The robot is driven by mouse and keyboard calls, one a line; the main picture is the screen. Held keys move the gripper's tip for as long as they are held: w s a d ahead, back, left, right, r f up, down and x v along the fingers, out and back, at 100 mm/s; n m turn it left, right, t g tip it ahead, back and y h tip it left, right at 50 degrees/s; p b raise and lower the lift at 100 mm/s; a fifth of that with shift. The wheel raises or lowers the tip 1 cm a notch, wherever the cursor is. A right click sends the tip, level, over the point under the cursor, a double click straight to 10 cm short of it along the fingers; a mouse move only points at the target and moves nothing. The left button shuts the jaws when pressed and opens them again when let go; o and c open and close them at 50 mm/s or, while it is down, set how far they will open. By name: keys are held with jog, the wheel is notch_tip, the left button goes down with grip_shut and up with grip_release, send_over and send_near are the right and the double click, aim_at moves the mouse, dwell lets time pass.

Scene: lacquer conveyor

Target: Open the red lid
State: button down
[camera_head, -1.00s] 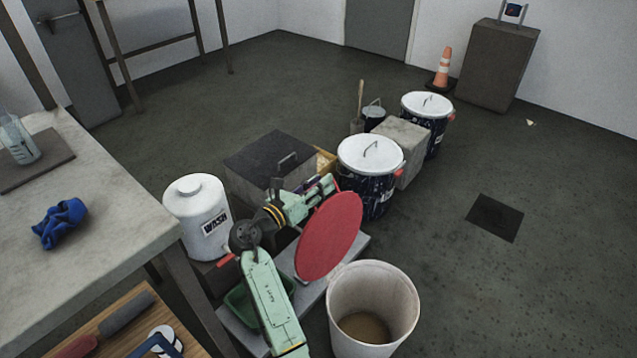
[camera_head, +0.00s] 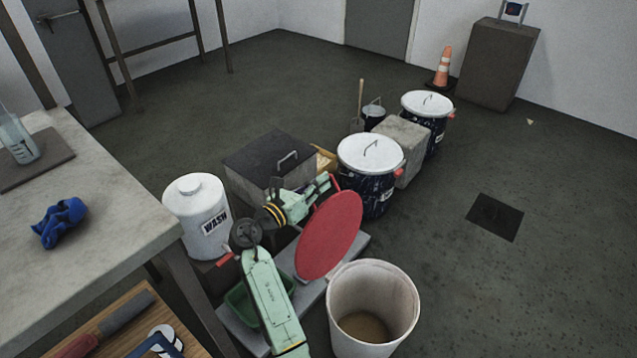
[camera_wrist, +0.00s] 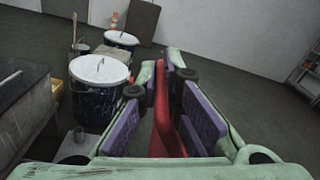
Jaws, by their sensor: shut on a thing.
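The red lid (camera_head: 331,236) is a round disc, tilted steeply on edge, in the middle of the head view. My gripper (camera_head: 325,187) is at its upper left edge, partly hidden behind the lid. In the wrist view, my gripper (camera_wrist: 163,95) has its purple pads shut on a narrow red part of the lid (camera_wrist: 163,118). The lid's underside contact is hidden, so I cannot tell whether its lower edge touches anything.
A white open bucket (camera_head: 341,290) with brown contents stands at the front. White-lidded drums (camera_head: 371,154) and a grey block (camera_head: 404,140) stand behind. A dark box (camera_head: 262,160), white WASH jug (camera_head: 196,222) and green tray (camera_head: 244,312) are left.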

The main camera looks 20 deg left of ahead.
jog(key=shift+r, duration=0.1)
dwell(0.3)
jog(key=shift+s+d+r+m+p, duration=0.1)
jog(key=shift+s+d+m+p, duration=0.15)
jog(key=shift+d+p, duration=0.35)
jog(key=shift+s+d+r+m+p, duration=0.15)
jog(key=shift+s+d+p, duration=0.1)
jog(key=shift+d+p, duration=0.3)
jog(key=c, duration=1.7)
grip_release()
jog(key=shift+v, duration=3.75)
